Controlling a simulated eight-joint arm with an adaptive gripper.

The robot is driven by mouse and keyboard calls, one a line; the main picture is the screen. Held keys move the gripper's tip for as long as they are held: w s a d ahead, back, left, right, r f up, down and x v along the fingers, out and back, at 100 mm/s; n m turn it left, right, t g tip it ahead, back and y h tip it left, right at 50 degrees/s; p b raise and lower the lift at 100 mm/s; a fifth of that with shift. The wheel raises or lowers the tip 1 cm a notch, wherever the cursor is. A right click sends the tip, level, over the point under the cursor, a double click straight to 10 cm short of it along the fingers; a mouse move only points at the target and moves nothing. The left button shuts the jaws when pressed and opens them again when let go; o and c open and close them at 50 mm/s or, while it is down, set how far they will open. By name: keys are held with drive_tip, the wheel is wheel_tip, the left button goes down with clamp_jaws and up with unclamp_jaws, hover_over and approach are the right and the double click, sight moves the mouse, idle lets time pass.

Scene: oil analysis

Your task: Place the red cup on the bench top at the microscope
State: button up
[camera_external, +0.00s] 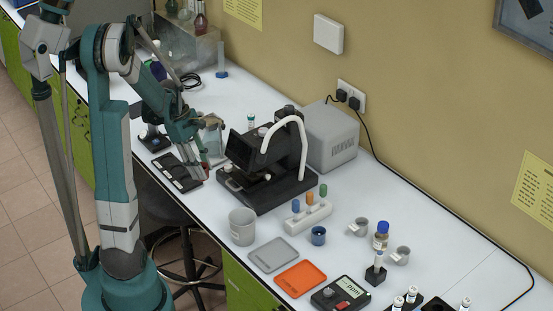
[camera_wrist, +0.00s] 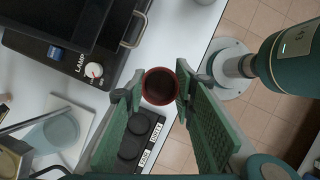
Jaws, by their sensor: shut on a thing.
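The red cup (camera_wrist: 160,74) is a small round vessel with a dark inside, seen from above in the wrist view. My gripper (camera_wrist: 159,90) is shut on it, one green finger on each side. In the external view my gripper (camera_external: 204,162) is at the left of the black microscope (camera_external: 278,190), and a bit of red shows there; the arm hides most of the cup. The microscope's base with a lamp knob also shows at the upper left of the wrist view (camera_wrist: 75,66). I cannot tell whether the cup touches the white bench top (camera_external: 215,205).
A black panel with round knobs (camera_external: 178,172) lies beside the cup near the bench's front edge. A glass container (camera_external: 213,146) stands behind my gripper. A grey mug (camera_external: 242,227), grey tray (camera_external: 273,255) and orange tray (camera_external: 300,279) are to the right. A stool (camera_external: 185,240) stands below.

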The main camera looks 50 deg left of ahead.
drive_tip(key=shift+f, duration=0.15)
drive_tip(key=shift+f+b, duration=0.35)
drive_tip(key=shift+f, duration=2.45)
drive_tip(key=shift+f, duration=2.05)
drive_tip(key=shift+f+b, duration=0.15)
drive_tip(key=shift+b, duration=0.2)
drive_tip(key=o, duration=0.5)
drive_tip(key=shift+c, duration=0.2)
drive_tip(key=o, duration=0.4)
